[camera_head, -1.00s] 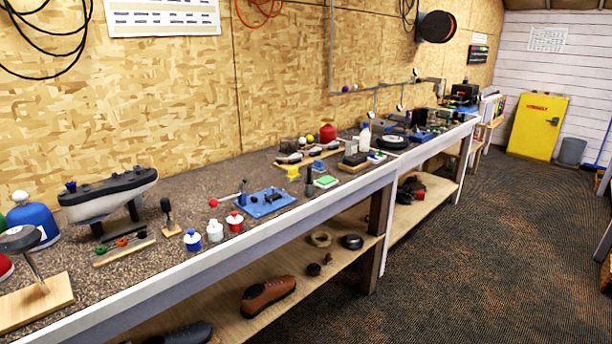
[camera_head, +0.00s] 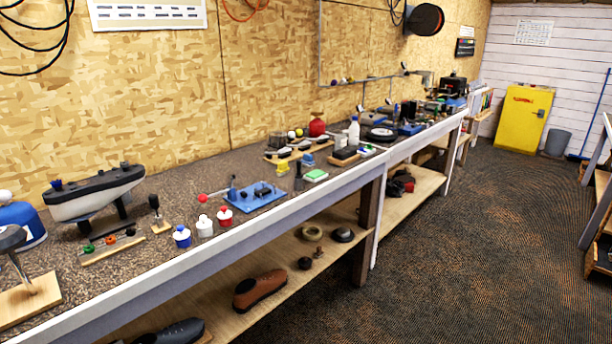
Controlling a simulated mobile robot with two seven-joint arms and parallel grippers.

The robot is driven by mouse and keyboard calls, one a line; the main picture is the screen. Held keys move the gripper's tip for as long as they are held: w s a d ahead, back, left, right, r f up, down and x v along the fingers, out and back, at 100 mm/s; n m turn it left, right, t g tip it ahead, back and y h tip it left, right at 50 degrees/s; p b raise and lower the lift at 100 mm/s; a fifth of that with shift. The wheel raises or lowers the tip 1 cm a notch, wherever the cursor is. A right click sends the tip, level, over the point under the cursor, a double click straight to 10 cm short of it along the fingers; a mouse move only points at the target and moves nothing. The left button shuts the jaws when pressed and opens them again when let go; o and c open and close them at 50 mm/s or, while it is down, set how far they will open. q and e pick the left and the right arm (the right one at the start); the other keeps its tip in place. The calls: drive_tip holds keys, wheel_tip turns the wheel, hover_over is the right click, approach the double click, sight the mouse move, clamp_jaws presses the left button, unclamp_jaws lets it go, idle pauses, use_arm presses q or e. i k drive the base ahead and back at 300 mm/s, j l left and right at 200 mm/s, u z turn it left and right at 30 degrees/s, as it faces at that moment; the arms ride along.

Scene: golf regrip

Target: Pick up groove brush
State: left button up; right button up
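I cannot single out the groove brush for sure; the small things on the long workbench (camera_head: 150,262) are too small to tell apart. Dark, brush-like pieces (camera_head: 283,153) lie on a wooden board in the middle of the bench. A dark block (camera_head: 345,153) sits on another board to their right. A small upright dark-handled tool (camera_head: 155,208) stands on a wooden base at the left. Neither of my grippers is in view.
A lower shelf holds a brown shoe (camera_head: 260,291). The dark floor (camera_head: 470,255) to the right is clear, up to a yellow cabinet (camera_head: 523,120).

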sight(282, 170)
drive_tip(key=i+l+u, duration=0.1)
drive_tip(key=u, duration=0.3)
drive_tip(key=l+u, duration=0.15)
drive_tip(key=u, duration=0.25)
drive_tip(key=i+l+u, duration=0.15)
drive_tip(key=u, duration=0.25)
drive_tip(key=l+u, duration=0.5)
drive_tip(key=l, duration=0.4)
drive_tip(key=l+u, duration=0.15)
drive_tip(key=l, duration=1.75)
